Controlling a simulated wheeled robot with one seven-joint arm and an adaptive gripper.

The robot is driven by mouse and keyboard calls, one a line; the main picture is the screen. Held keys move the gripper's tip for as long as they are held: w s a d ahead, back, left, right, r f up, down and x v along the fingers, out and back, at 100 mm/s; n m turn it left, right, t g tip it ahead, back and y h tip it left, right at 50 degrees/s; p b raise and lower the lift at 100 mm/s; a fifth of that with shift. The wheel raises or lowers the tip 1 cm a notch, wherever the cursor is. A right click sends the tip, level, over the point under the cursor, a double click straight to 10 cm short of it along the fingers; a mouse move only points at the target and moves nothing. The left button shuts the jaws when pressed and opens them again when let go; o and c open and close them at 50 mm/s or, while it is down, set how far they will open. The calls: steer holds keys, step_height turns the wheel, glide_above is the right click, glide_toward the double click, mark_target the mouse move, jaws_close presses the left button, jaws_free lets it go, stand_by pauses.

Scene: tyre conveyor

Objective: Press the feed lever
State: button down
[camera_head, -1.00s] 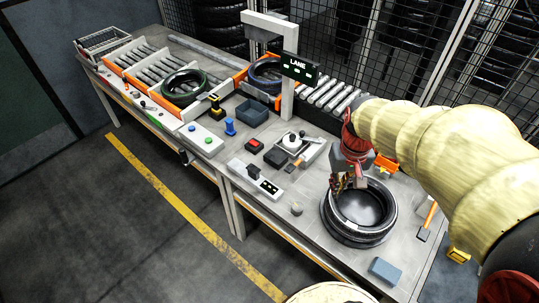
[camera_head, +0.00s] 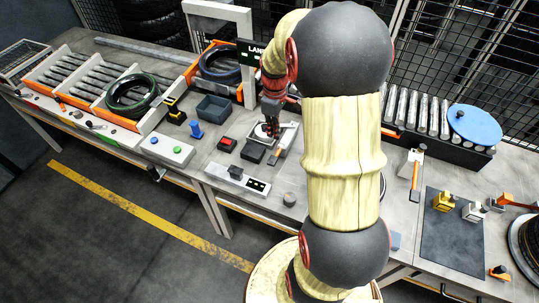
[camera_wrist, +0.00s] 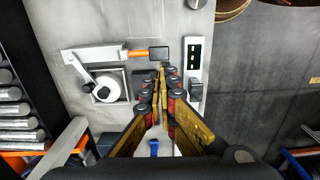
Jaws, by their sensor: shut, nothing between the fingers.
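My gripper (camera_head: 272,127) is shut and empty, pointing down above the middle of the bench; its fingertips also show together in the wrist view (camera_wrist: 161,72). A small black-tipped lever (camera_head: 95,125) is on the left conveyor's front. I cannot tell which is the feed lever.
A sign post (camera_head: 249,75) rises behind.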

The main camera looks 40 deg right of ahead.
mark_target(272, 163)
stand_by(0.3)
step_height(272, 163, down, 14)
steer(key=b, duration=0.2)
steer(key=shift+b, duration=0.35)
steer(key=shift+a+f, duration=0.1)
steer(key=shift+f, duration=0.05)
stand_by(0.3)
steer(key=shift+f+h+b, duration=0.15)
steer(key=shift+h+b, duration=0.15)
steer(key=shift+b, duration=0.15)
steer(key=shift+s+a+f+b, duration=0.1)
steer(key=shift+a+f+b, duration=0.1)
steer(key=shift+b, duration=0.1)
steer(key=f+h+b, duration=0.1)
steer(key=f+t+h+b, duration=0.1)
steer(key=b, duration=0.1)
steer(key=shift+s+a, duration=0.1)
steer(key=shift+a, duration=0.15)
steer(key=shift+s+a+f+b, duration=0.15)
steer(key=shift+f+b, duration=0.35)
steer(key=shift+f, duration=0.6)
